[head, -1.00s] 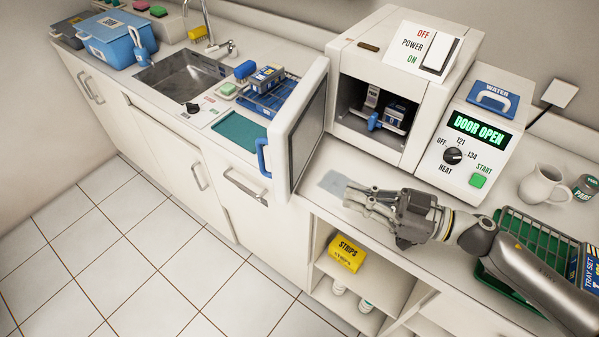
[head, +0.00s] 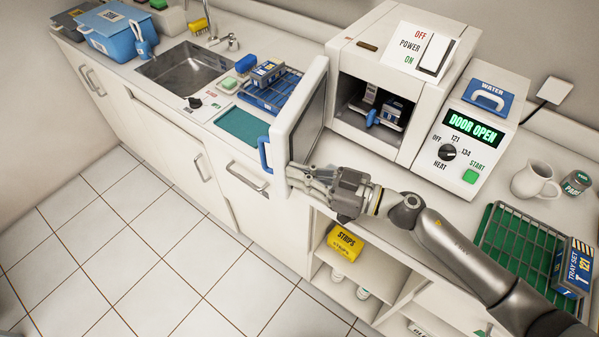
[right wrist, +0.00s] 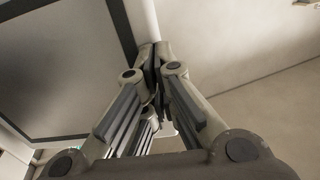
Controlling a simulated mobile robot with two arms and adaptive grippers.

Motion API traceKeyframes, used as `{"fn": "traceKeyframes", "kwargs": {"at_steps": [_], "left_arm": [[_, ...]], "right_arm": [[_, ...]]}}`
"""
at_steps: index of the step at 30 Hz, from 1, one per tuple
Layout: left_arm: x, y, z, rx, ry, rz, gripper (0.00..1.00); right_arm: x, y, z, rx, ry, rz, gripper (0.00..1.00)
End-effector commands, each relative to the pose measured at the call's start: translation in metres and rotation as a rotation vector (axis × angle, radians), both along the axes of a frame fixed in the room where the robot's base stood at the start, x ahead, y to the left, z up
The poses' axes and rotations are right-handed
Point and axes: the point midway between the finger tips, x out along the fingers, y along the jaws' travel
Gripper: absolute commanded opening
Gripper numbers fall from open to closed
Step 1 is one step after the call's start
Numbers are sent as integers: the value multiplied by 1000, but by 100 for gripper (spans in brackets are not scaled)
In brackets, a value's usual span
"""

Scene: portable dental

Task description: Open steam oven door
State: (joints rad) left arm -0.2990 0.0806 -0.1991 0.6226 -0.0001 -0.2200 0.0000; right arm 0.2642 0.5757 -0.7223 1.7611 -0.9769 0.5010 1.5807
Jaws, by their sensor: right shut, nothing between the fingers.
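The steam oven (head: 418,60) stands on the counter with its door (head: 310,115) swung wide open to the left, and its display (head: 473,127) reads DOOR OPEN. The door's blue handle (head: 264,156) is on the outer face, away from my arm. My right gripper (head: 292,177) is shut and empty, its fingertips at the lower inner edge of the door. In the right wrist view the closed fingers (right wrist: 155,55) lie close against the door's edge beside its dark panel (right wrist: 60,70); whether they touch is hard to tell. My left gripper is not in view.
Inside the oven chamber (head: 350,95) are pouches and a blue item.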

Motion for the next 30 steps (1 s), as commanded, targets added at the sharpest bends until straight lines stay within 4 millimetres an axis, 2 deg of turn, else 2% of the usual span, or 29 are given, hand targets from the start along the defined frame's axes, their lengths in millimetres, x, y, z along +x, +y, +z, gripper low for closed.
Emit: {"fn": "traceKeyframes", "kwargs": {"at_steps": [8,15,21,30], "left_arm": [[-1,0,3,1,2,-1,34],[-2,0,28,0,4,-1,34],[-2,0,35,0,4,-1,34],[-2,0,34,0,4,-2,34]], "right_arm": [[1,3,2,1,1,0,0],[11,37,6,4,1,1,0],[19,58,2,1,1,0,0],[20,61,0,1,0,0,0]]}}
